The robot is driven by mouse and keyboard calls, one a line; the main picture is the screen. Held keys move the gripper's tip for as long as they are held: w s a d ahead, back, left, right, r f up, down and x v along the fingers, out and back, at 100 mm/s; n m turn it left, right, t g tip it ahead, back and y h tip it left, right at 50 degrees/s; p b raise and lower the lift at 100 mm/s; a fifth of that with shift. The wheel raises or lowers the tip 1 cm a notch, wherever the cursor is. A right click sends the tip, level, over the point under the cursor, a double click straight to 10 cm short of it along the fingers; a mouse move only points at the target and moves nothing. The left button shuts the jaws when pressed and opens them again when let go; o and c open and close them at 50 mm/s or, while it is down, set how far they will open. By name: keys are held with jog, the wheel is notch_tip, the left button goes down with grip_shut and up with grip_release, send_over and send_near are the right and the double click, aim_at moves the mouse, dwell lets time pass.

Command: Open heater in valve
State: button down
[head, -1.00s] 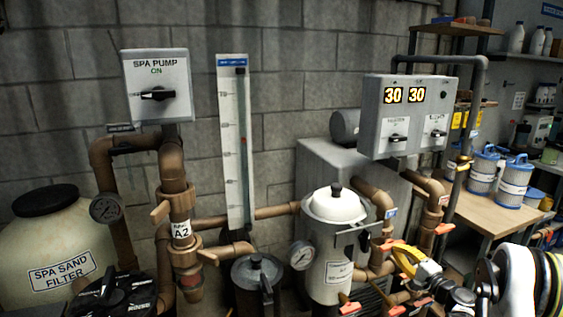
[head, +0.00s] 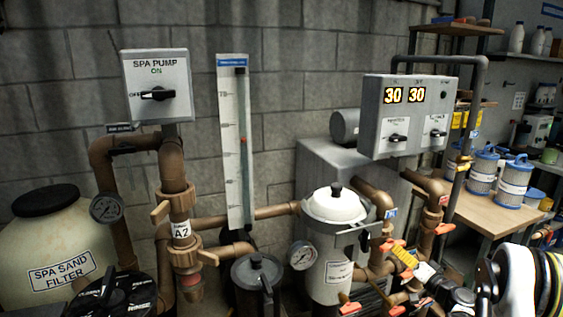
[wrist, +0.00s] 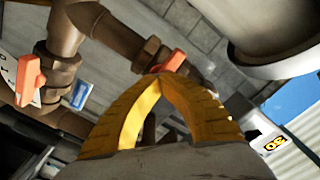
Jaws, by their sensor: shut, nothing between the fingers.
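My gripper (head: 396,250) is at the lower right of the head view, among brown pipes with orange valve handles. In the wrist view, its yellow fingers (wrist: 158,80) meet at the tips and hold nothing. An orange handle (wrist: 172,62) shows right at the fingertips; I cannot tell whether they touch. Another orange handle (wrist: 30,78) is on a valve at the left, with a blue-and-white label (wrist: 80,95) beside it. In the head view, an orange handle (head: 394,243) sits by my fingertips and another (head: 445,228) is to the right. I cannot read which valve is heater in.
A white-lidded strainer pot (head: 335,208) with a gauge (head: 302,255) stands left of my gripper. A control box (head: 408,117) showing 30 and 30 hangs above. Brown pipes (head: 376,200) crowd the space. A wooden bench (head: 480,215) with blue-capped filters is at the right.

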jog(key=n, duration=0.9)
jog(key=n, duration=0.9)
jog(key=shift+n, duration=0.3)
jog(key=c, duration=1.3)
grip_release()
jog(key=shift+c, duration=0.2)
jog(key=shift+s, duration=0.1)
